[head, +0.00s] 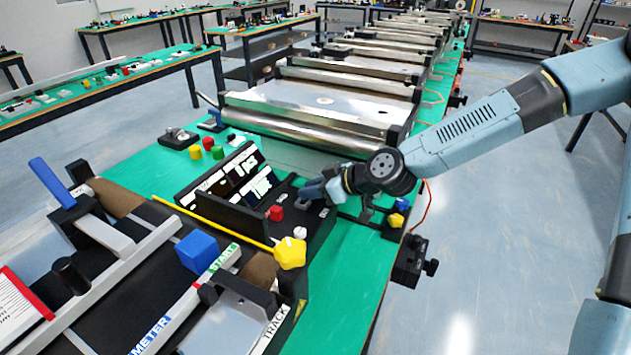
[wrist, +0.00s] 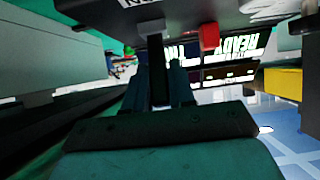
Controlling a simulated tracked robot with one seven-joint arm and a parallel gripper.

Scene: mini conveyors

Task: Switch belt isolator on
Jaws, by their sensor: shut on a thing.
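My gripper (head: 311,190) is low over the right part of a black control panel (head: 312,222) in the head view. In the wrist view its two fingers (wrist: 160,78) are shut on a narrow dark handle (wrist: 157,68), which looks like the belt isolator; I cannot read a label for it or tell its setting. The fingers and wrist hide most of it in the head view. A red knob (head: 276,213) and a white knob (head: 300,232) stand on the panel near my gripper. The red knob (wrist: 209,36) also shows in the wrist view.
A lit display (head: 240,180) stands behind the panel. A yellow rod with a yellow knob (head: 290,253) crosses in front. A blue block (head: 198,252) sits at the front left. Conveyor rollers (head: 290,125) lie behind. A yellow button (head: 396,220) is to the right.

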